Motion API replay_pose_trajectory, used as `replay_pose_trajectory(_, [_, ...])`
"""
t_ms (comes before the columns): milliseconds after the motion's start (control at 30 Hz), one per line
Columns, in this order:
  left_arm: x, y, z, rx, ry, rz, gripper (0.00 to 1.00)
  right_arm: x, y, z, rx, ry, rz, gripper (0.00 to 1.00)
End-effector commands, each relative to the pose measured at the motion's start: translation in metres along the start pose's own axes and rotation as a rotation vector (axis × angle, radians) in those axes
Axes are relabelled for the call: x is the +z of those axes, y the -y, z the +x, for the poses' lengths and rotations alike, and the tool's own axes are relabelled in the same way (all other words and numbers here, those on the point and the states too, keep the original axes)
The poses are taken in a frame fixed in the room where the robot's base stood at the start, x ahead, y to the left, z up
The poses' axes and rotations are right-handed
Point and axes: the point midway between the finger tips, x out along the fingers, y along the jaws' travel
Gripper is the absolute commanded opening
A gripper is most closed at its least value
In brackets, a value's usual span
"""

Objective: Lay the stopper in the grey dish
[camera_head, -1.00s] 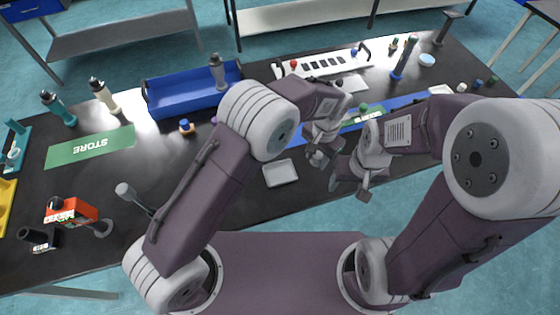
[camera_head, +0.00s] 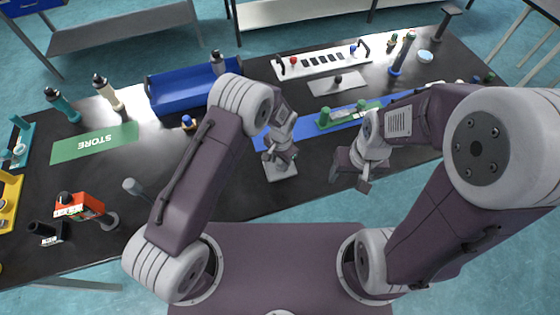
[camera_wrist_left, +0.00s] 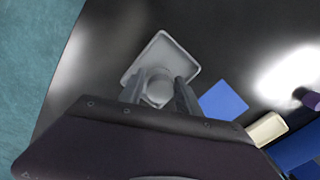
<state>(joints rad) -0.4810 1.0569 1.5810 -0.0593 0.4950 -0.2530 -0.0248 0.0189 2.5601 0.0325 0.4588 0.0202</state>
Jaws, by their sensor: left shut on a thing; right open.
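The grey dish (camera_head: 283,174), a shallow square tray, lies on the black bench near its front edge. My left gripper (camera_head: 275,158) is right above it and hides its far part. In the left wrist view the dish (camera_wrist_left: 163,50) shows just beyond the fingertips. There the two fingers are shut on a pale grey round piece, the stopper (camera_wrist_left: 158,92), which shows over the dish's near part. I cannot tell whether it touches the dish. My right gripper (camera_head: 350,182) is open and empty, to the right of the dish at the bench's front edge.
A blue strip (camera_head: 362,117) and a green stand (camera_head: 345,115) lie behind the grippers. The bench left of the dish is mostly clear.

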Motion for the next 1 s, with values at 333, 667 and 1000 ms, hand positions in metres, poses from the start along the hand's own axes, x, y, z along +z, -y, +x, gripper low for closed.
replay_pose_trajectory(333, [0.0, 0.0, 0.009, 0.0, -0.001, -0.001, 0.0, 0.0, 0.0, 0.0, 0.0, 0.0, 0.0, 0.63])
replay_pose_trajectory(667, [0.0, 0.0, 0.011, 0.0, -0.001, -0.001, 0.49, 0.0, 0.0, 0.001, 0.0, 0.0, 0.0, 0.63])
replay_pose_trajectory(1000, [-0.002, 0.0, -0.016, -0.001, -0.005, -0.001, 0.49, 0.0, 0.0, 0.003, 0.0, 0.0, 0.0, 0.63])
